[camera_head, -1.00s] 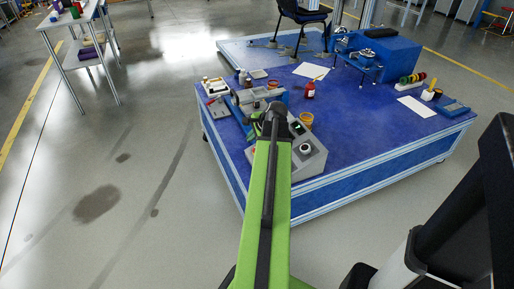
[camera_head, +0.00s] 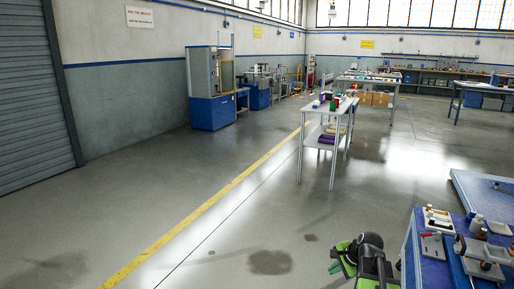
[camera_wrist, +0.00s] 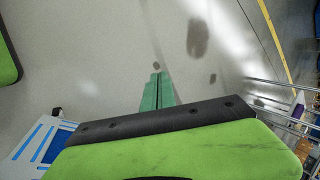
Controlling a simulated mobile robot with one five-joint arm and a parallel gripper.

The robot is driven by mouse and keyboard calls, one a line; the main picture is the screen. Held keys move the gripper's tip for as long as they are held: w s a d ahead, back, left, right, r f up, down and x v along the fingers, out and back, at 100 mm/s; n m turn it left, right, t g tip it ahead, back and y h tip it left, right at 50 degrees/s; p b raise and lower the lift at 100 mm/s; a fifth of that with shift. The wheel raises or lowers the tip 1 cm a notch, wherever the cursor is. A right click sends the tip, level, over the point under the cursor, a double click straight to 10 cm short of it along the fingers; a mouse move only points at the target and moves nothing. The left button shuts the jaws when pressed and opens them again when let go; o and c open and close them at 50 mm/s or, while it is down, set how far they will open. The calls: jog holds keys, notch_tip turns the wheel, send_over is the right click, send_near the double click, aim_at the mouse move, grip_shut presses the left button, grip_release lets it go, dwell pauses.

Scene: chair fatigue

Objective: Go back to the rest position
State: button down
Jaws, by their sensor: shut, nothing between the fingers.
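My gripper (camera_wrist: 160,77) shows in the wrist view as two green fingers pressed together with nothing between them, over bare grey floor. In the head view, my green and black arm shows at the bottom, right of the middle, folded close to the camera. A small green part of my gripper (camera_head: 336,267) shows at its left side there. It is left of the blue workbench and apart from it. Most of the arm is cut off by the lower edge of the head view.
The blue workbench (camera_head: 409,254) with bottles and trays stands at the lower right. A white table (camera_head: 321,118) with metal legs stands further back. Blue cabinets (camera_head: 213,112) line the wall. The floor (camera_head: 200,180) at left and middle is clear, with a yellow line.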

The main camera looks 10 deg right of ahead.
jog(key=s+a+f+n+g+h, duration=0.1)
jog(key=s+a+n+g, duration=0.15)
jog(key=a+n, duration=0.7)
jog(key=s+a+f+n+g, duration=0.2)
jog(key=s+a+n, duration=0.15)
jog(key=a, duration=1.25)
notch_tip(320, 180, up, 30)
jog(key=s+d+n+g+p, duration=0.1)
jog(key=s+d+n+p, duration=0.1)
jog(key=p, duration=2.8)
jog(key=shift+s+d+n+h, duration=0.2)
jog(key=shift+s+n+h, duration=0.15)
jog(key=shift+n, duration=0.25)
jog(key=shift+d, duration=0.1)
